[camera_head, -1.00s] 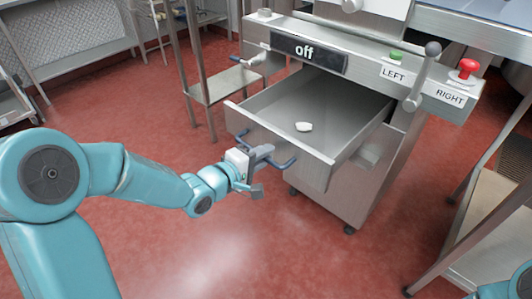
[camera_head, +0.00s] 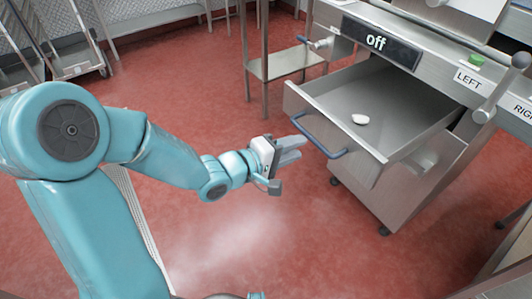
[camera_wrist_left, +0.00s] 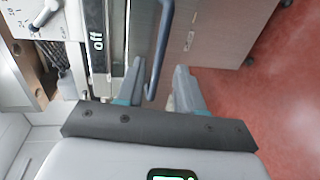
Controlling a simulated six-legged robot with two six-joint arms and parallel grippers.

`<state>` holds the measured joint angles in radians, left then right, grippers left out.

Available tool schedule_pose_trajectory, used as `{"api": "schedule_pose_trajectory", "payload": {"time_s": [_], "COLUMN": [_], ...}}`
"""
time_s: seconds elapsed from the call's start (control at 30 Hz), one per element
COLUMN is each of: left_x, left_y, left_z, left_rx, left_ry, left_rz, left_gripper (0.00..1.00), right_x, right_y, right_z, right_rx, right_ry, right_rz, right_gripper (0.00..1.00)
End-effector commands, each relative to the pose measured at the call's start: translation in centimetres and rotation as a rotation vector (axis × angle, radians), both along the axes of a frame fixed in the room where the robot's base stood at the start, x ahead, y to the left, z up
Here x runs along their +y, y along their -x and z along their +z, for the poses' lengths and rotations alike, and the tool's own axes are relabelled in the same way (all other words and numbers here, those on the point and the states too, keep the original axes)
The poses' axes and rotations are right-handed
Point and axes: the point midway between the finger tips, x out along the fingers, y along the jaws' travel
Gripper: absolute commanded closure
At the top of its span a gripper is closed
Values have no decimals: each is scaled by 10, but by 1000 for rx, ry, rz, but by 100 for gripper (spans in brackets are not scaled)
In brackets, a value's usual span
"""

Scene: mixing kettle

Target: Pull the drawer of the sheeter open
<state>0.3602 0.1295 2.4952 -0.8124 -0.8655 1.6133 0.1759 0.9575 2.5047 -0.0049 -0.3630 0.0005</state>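The sheeter's steel drawer (camera_head: 330,112) stands pulled well out, with its inside showing. A small white piece (camera_head: 360,119) lies in it. The blue drawer handle (camera_head: 320,140) is on its front; it also shows in the left wrist view (camera_wrist_left: 160,50), lined up between my fingers. My left gripper (camera_head: 298,149) is just left of the handle in the head view, with a small gap between them. Its two fingers are apart in the left wrist view (camera_wrist_left: 160,80), and it holds nothing. My right gripper is out of view.
The sheeter's panel reads "off" (camera_head: 376,41), with a green button (camera_head: 477,60) and a lever (camera_head: 500,90) to its right. A steel shelf stand (camera_head: 285,65) is behind the drawer. The red floor (camera_head: 270,235) in front is clear.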

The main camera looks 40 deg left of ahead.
Motion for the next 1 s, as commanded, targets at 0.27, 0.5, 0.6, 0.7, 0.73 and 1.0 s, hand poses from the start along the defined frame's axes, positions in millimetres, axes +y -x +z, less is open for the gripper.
{"api": "schedule_pose_trajectory", "payload": {"time_s": [0.27, 0.5, 0.6, 0.7, 0.73, 1.0], "left_x": [16, 27, 29, 30, 30, 30], "left_y": [43, 70, 78, 82, 83, 84], "left_z": [3, 14, 16, 18, 18, 19], "left_rx": [-11, -7, -5, -2, -2, 0], "left_ry": [-3, -3, -1, -2, -2, -1], "left_rz": [0, 4, 3, 1, 1, 0], "left_gripper": [63, 63, 63, 63, 63, 63], "right_x": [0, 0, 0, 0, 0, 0], "right_y": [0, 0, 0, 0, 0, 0], "right_z": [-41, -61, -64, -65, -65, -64], "right_rx": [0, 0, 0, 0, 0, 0], "right_ry": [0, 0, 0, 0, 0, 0], "right_rz": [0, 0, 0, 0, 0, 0], "right_gripper": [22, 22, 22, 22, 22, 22]}}
